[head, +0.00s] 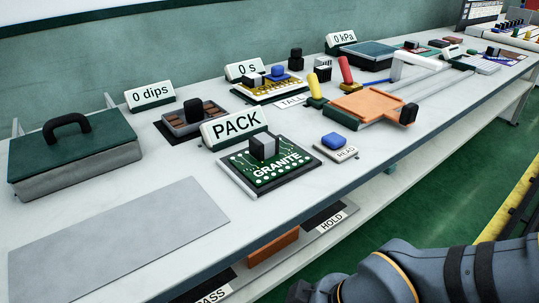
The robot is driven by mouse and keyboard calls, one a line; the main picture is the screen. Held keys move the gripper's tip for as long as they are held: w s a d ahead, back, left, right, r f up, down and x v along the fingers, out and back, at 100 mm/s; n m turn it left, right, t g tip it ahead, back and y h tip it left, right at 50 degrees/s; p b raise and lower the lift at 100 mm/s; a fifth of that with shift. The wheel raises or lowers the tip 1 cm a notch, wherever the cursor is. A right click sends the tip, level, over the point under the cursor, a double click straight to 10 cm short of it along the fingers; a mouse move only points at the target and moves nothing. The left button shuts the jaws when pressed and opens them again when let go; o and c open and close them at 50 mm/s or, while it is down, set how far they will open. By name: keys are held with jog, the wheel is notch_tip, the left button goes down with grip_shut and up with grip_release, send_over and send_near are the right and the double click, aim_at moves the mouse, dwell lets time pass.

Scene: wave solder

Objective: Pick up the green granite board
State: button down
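The green granite board (272,182) lies flat on a dark-edged holder near the front edge of the bench, just in front of the PACK sign (234,127). It is dark green with white dots, white traces and the word GRANITE. A grey and black upright block (264,148) stands on its rear part. My arm crosses the bottom right corner, below and to the right of the board and apart from it. My gripper's fingers do not show, so their opening is hidden.
A blue READ button (334,140) sits right of the board. An orange plate (368,106) with rails lies beyond it. A lidded green box (73,152) stands at left. A bare grey mat (120,245) lies front left. A lower shelf (335,225) runs below the bench.

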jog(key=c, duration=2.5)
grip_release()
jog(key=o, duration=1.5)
